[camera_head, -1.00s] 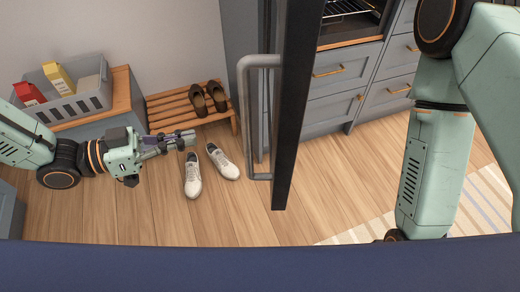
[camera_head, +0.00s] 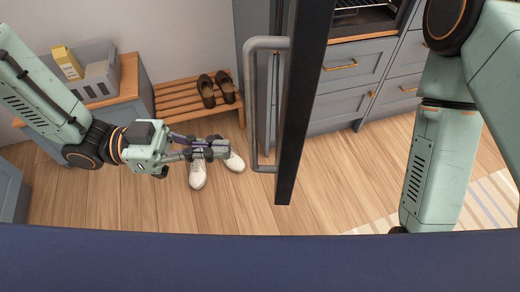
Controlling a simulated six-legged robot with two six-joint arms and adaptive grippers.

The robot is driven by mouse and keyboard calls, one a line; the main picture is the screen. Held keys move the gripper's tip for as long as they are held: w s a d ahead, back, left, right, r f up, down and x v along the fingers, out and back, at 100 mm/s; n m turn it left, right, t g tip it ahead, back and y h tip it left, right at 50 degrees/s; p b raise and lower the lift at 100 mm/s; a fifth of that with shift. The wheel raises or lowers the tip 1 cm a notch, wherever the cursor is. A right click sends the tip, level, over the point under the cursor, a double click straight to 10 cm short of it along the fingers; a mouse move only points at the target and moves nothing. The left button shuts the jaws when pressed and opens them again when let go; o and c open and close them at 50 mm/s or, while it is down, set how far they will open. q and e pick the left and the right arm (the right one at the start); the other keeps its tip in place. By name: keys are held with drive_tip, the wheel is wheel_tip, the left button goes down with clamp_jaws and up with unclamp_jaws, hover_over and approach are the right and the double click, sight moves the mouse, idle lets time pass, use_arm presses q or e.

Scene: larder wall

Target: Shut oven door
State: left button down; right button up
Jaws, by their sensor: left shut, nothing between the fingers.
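The oven door (camera_head: 303,110) stands open and shows nearly edge-on as a tall dark panel. Its grey bar handle (camera_head: 251,110) is on the panel's left side. Behind the door at the upper right is the dark oven cavity (camera_head: 375,18) with a wire rack. My left gripper (camera_head: 222,149) is shut and empty. In the picture it is a little left of the handle's lower half, with a gap between them. My right arm comes down at the right, and its gripper is out of view.
Grey drawers (camera_head: 345,85) with brass handles are below the oven. A slatted wooden rack (camera_head: 185,97) holds dark shoes, and white shoes (camera_head: 198,173) are on the floor behind my left gripper. A grey crate (camera_head: 100,90) stands at the left. A striped rug (camera_head: 490,200) lies at the right.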

sight(257, 153)
use_arm(q)
drive_tip(key=shift+s+d+b, duration=0.2)
drive_tip(key=shift+d+b, duration=0.1)
drive_tip(key=shift+d, duration=1.5)
drive_tip(key=shift+s+d+b, duration=0.15)
drive_tip(key=shift+d+b, duration=0.15)
drive_tip(key=shift+d, duration=1.45)
drive_tip(key=shift+w+d, duration=0.15)
drive_tip(key=shift+d, duration=0.1)
drive_tip(key=shift+d, duration=0.1)
